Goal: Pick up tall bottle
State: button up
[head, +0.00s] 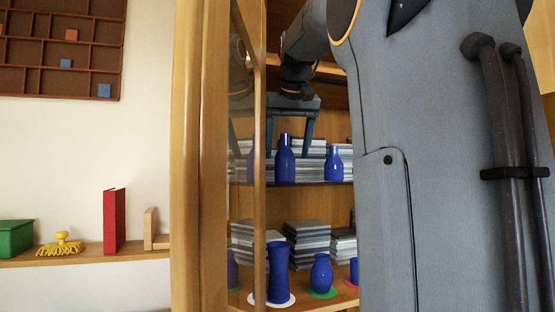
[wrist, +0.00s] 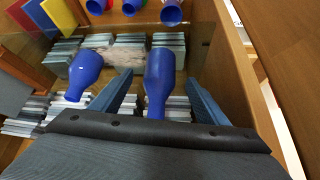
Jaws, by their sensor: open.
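The tall bottle (head: 285,164) is blue with a narrow neck and stands upright on the upper cabinet shelf. A shorter blue bottle (head: 333,165) stands to its right. My gripper (head: 287,153) hangs from above with its fingers spread, one on each side of the tall bottle's neck in the head view. In the wrist view the tall bottle (wrist: 158,72) lies between my two open fingers (wrist: 160,82), with visible gaps on both sides. I cannot tell the exact depth alignment.
Stacks of grey books (head: 308,150) sit behind the bottles. A glass door (head: 246,200) and wooden frame (head: 200,150) border the left. The lower shelf holds blue vases (head: 278,272) on coloured discs. A wall shelf (head: 90,257) at left holds a red book (head: 114,220).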

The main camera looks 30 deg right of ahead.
aim_at(285, 162)
jog(key=shift+w+d, duration=0.2)
jog(key=shift+w, duration=0.3)
jog(key=shift+p+x, duration=0.7)
jog(key=shift+x, duration=1.85)
jog(key=c, duration=1.2)
jog(key=shift+c, duration=0.3)
jog(key=shift+r, duration=0.15)
